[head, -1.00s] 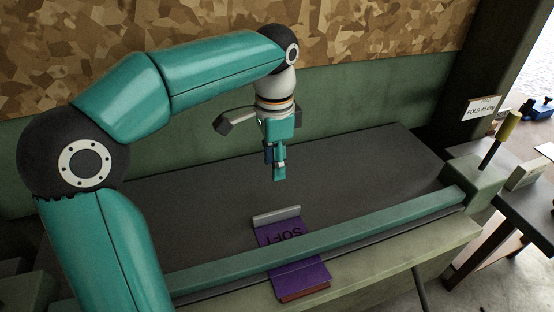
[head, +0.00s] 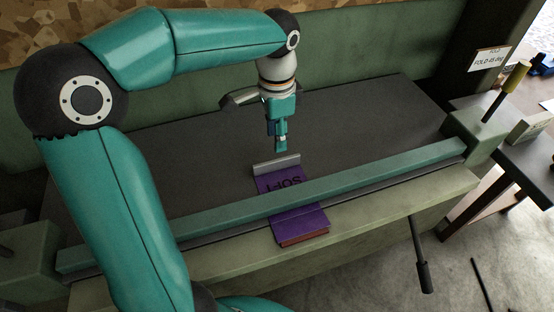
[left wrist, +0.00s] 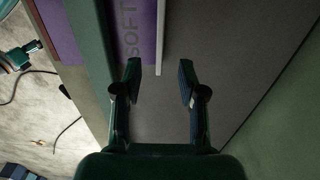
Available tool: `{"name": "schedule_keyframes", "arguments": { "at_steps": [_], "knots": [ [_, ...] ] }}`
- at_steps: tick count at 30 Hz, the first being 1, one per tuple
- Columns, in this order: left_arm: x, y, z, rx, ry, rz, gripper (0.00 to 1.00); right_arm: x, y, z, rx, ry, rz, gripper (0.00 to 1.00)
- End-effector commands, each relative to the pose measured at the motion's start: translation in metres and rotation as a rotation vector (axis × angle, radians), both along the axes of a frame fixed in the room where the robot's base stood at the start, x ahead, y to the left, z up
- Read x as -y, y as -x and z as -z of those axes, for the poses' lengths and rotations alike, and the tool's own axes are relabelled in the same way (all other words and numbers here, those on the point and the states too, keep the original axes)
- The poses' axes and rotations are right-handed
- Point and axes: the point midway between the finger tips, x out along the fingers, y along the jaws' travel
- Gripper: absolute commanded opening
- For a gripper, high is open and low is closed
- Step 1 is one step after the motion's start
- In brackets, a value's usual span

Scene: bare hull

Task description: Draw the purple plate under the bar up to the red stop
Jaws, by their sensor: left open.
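The purple plate (head: 281,185), lettered SOFT, lies on the dark bed (head: 365,125) and passes under the long green bar (head: 340,190). Its near end sticks out in front of the bar. A grey raised strip (head: 276,165) runs along its far end. A red-brown face (head: 304,239) shows at the near end; I cannot tell whether this is the red stop. My left gripper (head: 280,149) is above the bed, just behind the grey strip. In the left wrist view the left gripper (left wrist: 159,68) is open and empty, with the strip (left wrist: 160,35) ahead of its fingers. My right gripper is not in view.
A post with a yellow-topped lever (head: 503,92) stands at the bar's right end, near a fold sign (head: 490,58). A black-handled lever (head: 421,260) hangs in front. A green wall (head: 180,100) rises behind the bed. The bed is clear on both sides of the plate.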

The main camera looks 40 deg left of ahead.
Motion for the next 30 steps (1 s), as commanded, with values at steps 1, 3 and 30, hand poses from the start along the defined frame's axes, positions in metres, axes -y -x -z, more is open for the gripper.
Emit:
{"name": "schedule_keyframes", "arguments": {
  "at_steps": [1,3,30],
  "knots": [
    [0.000,0.001,0.012,-0.005,0.001,0.000,0.41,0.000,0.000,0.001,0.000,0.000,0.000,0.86],
    [0.000,0.001,0.026,-0.006,0.000,0.000,0.41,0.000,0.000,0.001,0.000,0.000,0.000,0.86],
    [0.000,0.000,0.095,0.001,0.000,-0.001,0.34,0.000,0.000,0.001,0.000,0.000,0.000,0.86]
  ]
}}
